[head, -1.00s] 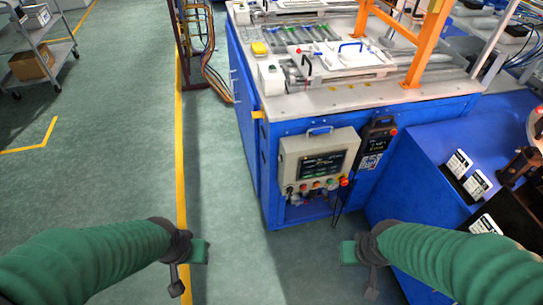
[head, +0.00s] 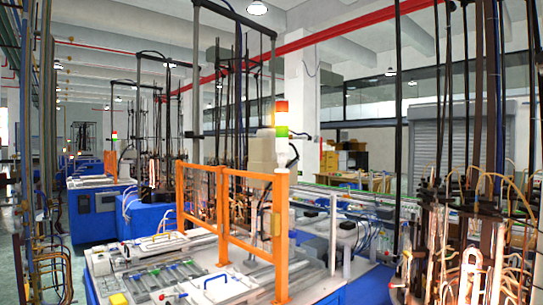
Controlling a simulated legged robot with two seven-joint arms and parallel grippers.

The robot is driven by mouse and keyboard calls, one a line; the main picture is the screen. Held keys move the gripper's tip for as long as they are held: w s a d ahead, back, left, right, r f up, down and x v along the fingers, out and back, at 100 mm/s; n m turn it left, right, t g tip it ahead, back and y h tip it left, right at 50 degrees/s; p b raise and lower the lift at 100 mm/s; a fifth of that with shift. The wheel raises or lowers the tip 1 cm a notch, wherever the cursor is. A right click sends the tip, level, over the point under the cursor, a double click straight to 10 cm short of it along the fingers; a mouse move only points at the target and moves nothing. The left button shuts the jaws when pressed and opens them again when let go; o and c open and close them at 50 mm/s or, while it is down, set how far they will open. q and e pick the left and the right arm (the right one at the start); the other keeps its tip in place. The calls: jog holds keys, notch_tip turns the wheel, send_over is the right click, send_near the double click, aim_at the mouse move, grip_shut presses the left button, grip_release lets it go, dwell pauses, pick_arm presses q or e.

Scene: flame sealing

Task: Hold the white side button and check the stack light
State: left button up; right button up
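The stack light (head: 281,118) stands upright near the middle of the head view, behind the orange frame. I cannot make out the white side button in this view. Neither of my grippers is in view.
The orange frame (head: 228,222) stands on the blue machine's white worktop (head: 205,250). A yellow block (head: 118,299) sits at its lower left corner. A smaller stack light (head: 114,135) is far left. Glass tubes and burners (head: 470,270) crowd the right.

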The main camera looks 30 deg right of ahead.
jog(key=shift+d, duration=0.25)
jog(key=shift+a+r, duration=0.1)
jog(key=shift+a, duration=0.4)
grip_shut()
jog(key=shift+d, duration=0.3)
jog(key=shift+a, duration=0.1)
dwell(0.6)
